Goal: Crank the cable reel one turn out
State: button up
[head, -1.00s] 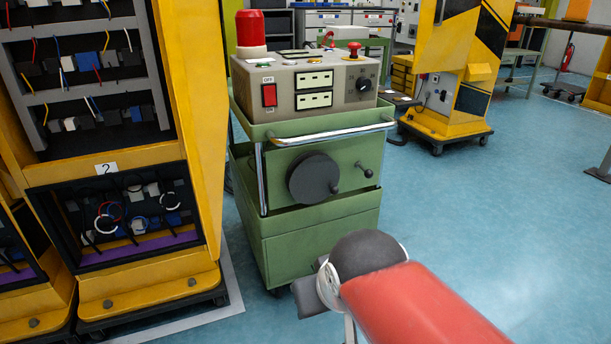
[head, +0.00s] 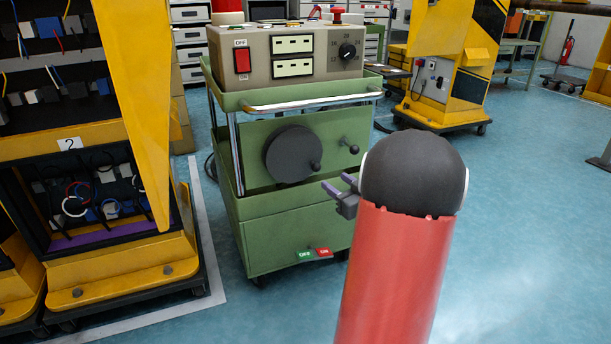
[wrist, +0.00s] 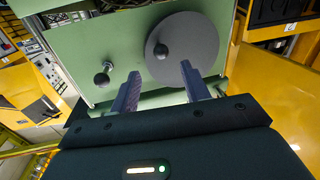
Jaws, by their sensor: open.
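The cable reel is a dark grey disc (head: 293,153) on the front of a green cart (head: 290,224). A black crank knob (head: 316,166) sits near its lower right edge. A second small knob on a lever (head: 353,148) is to the right of the disc. My gripper (head: 342,184) is in front of the cart, below and right of the disc, partly hidden by my red arm. In the wrist view my gripper (wrist: 160,77) is open and empty, its fingers pointing at the panel. There the disc (wrist: 190,42) and its knob (wrist: 161,51) lie just beyond the fingertips.
A chrome handle bar (head: 312,103) crosses the cart's front above the disc. A control box (head: 287,58) stands on top. A yellow cabinet (head: 130,268) is close on the left. Blue floor (head: 510,220) is clear to the right.

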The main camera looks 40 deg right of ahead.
aim_at(319, 170)
jog(key=w, duration=0.7)
jog(key=shift+w+d, duration=0.15)
jog(key=shift+w, duration=0.2)
grip_shut()
